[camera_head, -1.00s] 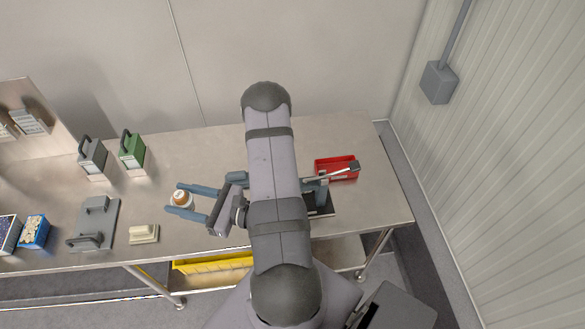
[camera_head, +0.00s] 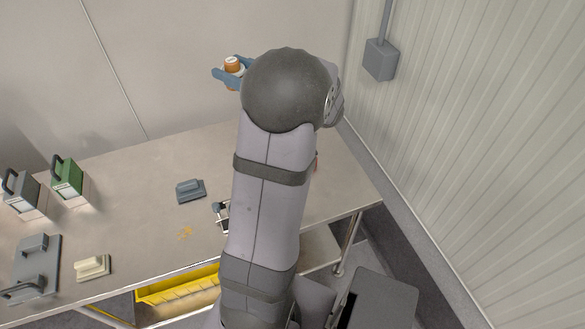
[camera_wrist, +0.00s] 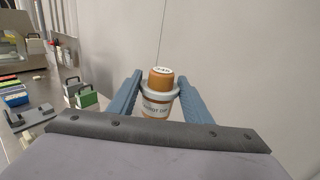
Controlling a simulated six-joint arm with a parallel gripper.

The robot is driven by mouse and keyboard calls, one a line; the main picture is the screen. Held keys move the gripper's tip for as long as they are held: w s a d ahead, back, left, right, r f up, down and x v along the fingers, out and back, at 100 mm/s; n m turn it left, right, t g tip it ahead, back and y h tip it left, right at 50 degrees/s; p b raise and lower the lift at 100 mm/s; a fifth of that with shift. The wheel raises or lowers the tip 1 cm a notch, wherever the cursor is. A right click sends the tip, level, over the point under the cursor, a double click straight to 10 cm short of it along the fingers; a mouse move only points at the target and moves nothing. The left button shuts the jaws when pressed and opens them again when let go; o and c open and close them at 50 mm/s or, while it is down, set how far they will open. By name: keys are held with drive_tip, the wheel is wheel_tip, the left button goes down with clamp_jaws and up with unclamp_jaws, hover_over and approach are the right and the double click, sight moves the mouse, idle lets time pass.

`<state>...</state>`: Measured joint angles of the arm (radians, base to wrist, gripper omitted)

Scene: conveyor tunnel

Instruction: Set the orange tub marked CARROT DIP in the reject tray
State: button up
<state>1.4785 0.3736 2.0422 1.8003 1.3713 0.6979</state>
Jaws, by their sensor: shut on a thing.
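The orange tub (camera_head: 232,63) is held between the blue fingers of my gripper (camera_head: 228,74), raised high near the back wall. The red tray (camera_head: 317,162) is almost wholly hidden behind my arm at the right of the table; only a red sliver shows.
The steel table (camera_head: 150,165) lies below. A grey handled block (camera_head: 190,190) stands mid-table. Green (camera_head: 68,177) and grey (camera_head: 21,194) handled boxes, a grey plate with handles (camera_head: 37,265) and a cream block (camera_head: 92,267) are at left. A yellow bin (camera_head: 178,287) is underneath.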

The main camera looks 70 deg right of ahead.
drive_tip(key=s+d+r+m+h+b, duration=0.1)
drive_tip(key=s+d+r+b, duration=0.25)
drive_tip(key=s, duration=0.35)
drive_tip(key=s+d+r+h+b, duration=0.1)
drive_tip(key=s+d+r+b, duration=0.2)
drive_tip(key=s, duration=0.4)
drive_tip(key=d+f+b, duration=0.4)
drive_tip(key=f, duration=0.6)
drive_tip(key=d+f+b, duration=0.4)
drive_tip(key=f+b, duration=0.1)
drive_tip(key=f, duration=0.6)
drive_tip(key=d+f+b, duration=0.4)
drive_tip(key=f, duration=0.6)
drive_tip(key=w+a+f+m+g+h+b, duration=0.2)
drive_tip(key=w+a+f+h+b, duration=0.1)
drive_tip(key=f, duration=0.5)
drive_tip(key=shift+w+a+m, duration=0.3)
drive_tip(key=shift+w+a, duration=0.35)
drive_tip(key=shift+w, duration=0.35)
drive_tip(key=shift+f, duration=0.1)
drive_tip(key=shift+f, duration=3.9)
drive_tip(key=shift+b, duration=0.3)
